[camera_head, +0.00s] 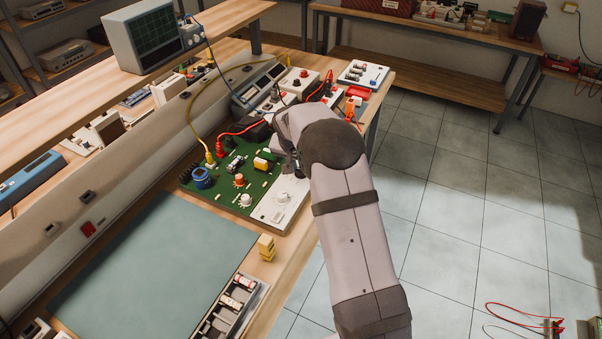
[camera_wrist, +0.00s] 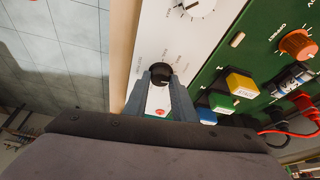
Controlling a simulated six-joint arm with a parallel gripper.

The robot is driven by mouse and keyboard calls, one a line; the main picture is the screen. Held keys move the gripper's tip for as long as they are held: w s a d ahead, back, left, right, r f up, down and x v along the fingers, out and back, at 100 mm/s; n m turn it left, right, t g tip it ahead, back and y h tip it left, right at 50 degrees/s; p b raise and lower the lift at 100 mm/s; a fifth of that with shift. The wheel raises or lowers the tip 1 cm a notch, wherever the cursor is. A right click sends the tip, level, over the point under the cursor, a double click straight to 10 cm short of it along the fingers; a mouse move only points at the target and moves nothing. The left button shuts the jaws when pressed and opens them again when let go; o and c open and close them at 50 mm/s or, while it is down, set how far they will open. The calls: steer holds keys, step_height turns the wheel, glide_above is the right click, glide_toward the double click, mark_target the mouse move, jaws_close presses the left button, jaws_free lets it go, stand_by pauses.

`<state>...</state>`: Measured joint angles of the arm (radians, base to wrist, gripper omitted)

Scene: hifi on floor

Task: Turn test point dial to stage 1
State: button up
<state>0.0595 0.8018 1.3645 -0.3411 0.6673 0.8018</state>
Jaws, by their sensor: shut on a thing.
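A black dial (camera_wrist: 160,72) sits on a narrow white panel (camera_wrist: 153,35), with small printed labels around it that I cannot read. My gripper (camera_wrist: 161,88) is shut on this dial, one finger on each side of it. A white dial (camera_wrist: 192,4) is farther along the same panel, partly cut off by the frame edge. In the head view the white panel (camera_head: 268,213) shows with the white dial (camera_head: 282,197) on it. My gripper (camera_head: 293,168) is over the panel there, and my arm hides the black dial.
Beside the panel is a green circuit board (camera_head: 222,178) with an orange knob (camera_head: 239,180), coloured blocks and cables. A yellow button (camera_wrist: 240,86) is close to the gripper's right. A teal mat (camera_head: 155,270) lies clear at the front left.

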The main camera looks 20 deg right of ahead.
mark_target(293, 180)
steer(key=m+b, duration=0.1)
steer(key=m, duration=0.1)
steer(key=shift+w+a+f+m+g+h+b, duration=0.1)
steer(key=shift+w+m+g+h+b, duration=0.05)
steer(key=shift+m+g+h+b, duration=0.5)
steer(key=shift+m+g, duration=0.15)
steer(key=shift+m, duration=0.8)
steer(key=o, duration=1.1)
steer(key=shift+c, duration=0.2)
steer(key=shift+r, duration=0.2)
steer(key=b+v, duration=0.1)
steer(key=v, duration=0.6)
steer(key=shift+b, duration=0.3)
steer(key=shift+a+r, duration=0.1)
steer(key=shift+r, duration=0.05)
